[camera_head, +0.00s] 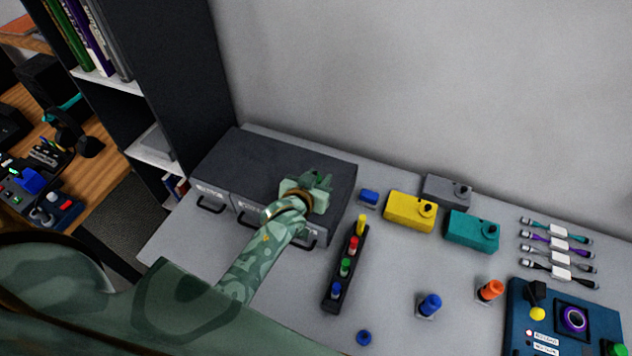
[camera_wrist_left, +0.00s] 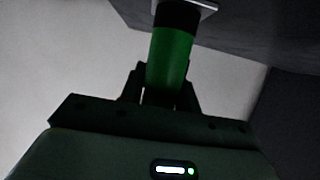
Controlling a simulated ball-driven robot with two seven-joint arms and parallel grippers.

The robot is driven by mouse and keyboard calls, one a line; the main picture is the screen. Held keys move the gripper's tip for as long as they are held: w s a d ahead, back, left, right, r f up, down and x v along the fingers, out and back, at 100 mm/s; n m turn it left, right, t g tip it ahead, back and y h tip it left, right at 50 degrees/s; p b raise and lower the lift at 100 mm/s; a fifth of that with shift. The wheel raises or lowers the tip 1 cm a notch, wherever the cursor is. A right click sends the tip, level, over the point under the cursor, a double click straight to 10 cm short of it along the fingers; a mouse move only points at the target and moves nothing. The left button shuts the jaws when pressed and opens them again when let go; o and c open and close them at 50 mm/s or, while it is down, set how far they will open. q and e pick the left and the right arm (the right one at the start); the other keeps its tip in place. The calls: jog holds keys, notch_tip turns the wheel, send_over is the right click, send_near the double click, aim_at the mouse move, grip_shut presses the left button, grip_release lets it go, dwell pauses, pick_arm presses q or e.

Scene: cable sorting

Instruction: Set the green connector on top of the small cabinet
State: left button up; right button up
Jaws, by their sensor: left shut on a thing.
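The small cabinet (camera_head: 272,160) is dark grey, with drawer handles along its front, and stands at the back left of the table. My left gripper (camera_head: 319,181) is over the right part of its top. In the left wrist view, the gripper is shut on the green connector (camera_wrist_left: 170,60), a green cylinder with a black band and a pale flat plate at its far end. In the head view the connector cannot be told apart from the green gripper. Whether the plate touches the cabinet top cannot be told. My right gripper is not in view.
A black strip (camera_head: 334,294) with several coloured pegs lies right of the cabinet. Yellow (camera_head: 402,211), teal (camera_head: 470,231) and grey (camera_head: 440,188) boxes stand behind it. Blue (camera_head: 429,305) and orange (camera_head: 490,290) connectors stand farther right. The cabinet top's left part is clear.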

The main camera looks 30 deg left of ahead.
pick_arm(q)
jog(key=shift+d+r, duration=0.2)
jog(key=shift+s+f, duration=0.1)
jog(key=shift+f, duration=0.1)
jog(key=o, duration=1.1)
jog(key=shift+c, duration=0.2)
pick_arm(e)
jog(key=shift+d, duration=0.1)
pick_arm(q)
jog(key=shift+r, duration=0.2)
jog(key=p+v, duration=0.2)
jog(key=v, duration=1)
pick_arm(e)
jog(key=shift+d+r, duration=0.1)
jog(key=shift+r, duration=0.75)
pick_arm(q)
jog(key=shift+f, duration=0.1)
